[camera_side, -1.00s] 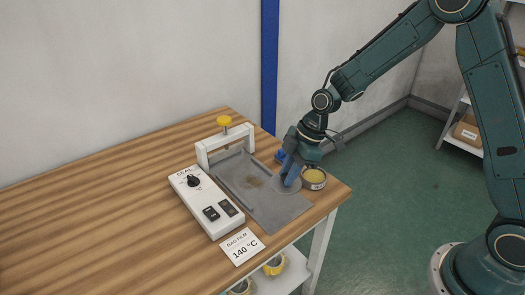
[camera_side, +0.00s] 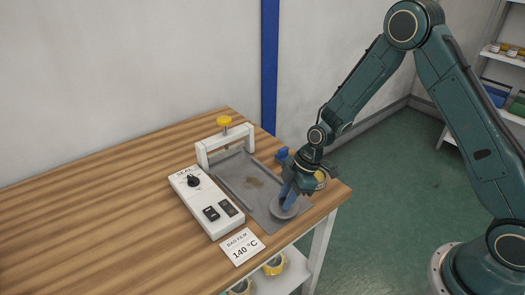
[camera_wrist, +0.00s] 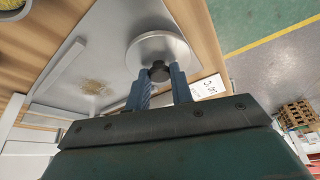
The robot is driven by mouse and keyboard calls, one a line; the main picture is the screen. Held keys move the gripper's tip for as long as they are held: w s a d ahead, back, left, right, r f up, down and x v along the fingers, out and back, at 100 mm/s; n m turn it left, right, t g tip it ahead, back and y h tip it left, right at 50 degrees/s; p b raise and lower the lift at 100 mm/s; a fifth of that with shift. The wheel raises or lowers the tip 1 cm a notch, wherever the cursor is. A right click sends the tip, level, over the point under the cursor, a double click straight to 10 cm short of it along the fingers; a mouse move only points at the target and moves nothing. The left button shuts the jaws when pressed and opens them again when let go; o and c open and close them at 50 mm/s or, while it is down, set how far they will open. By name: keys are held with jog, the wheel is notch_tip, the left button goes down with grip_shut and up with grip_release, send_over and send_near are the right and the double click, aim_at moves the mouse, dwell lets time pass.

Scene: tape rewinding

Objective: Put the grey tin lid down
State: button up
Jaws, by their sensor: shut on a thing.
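The grey tin lid (camera_side: 284,208) is a round disc with a dark knob (camera_wrist: 159,71) on top. My gripper (camera_side: 287,193) is shut on the knob, with a blue finger on each side of it in the wrist view (camera_wrist: 158,84). The lid is at the front right part of the grey tray plate (camera_side: 252,205), near the table's right edge. I cannot tell whether the lid touches the plate or hangs just above it. The open tin with yellow contents (camera_side: 320,178) is mostly hidden behind my gripper in the side view; it also shows in the wrist view (camera_wrist: 10,5).
The white sealer box (camera_side: 206,203) with a knob and switches stands left of the plate. A white frame with a yellow knob (camera_side: 224,121) stands at the back. A card reading 140 °C (camera_side: 242,246) lies in front. The wooden table (camera_side: 100,210) is clear on the left.

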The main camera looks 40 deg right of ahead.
jog(key=shift+f, duration=0.65)
jog(key=shift+f, duration=0.15)
jog(key=o, duration=0.9)
jog(key=shift+o, duration=0.2)
jog(key=shift+r, duration=0.2)
jog(key=v, duration=1.2)
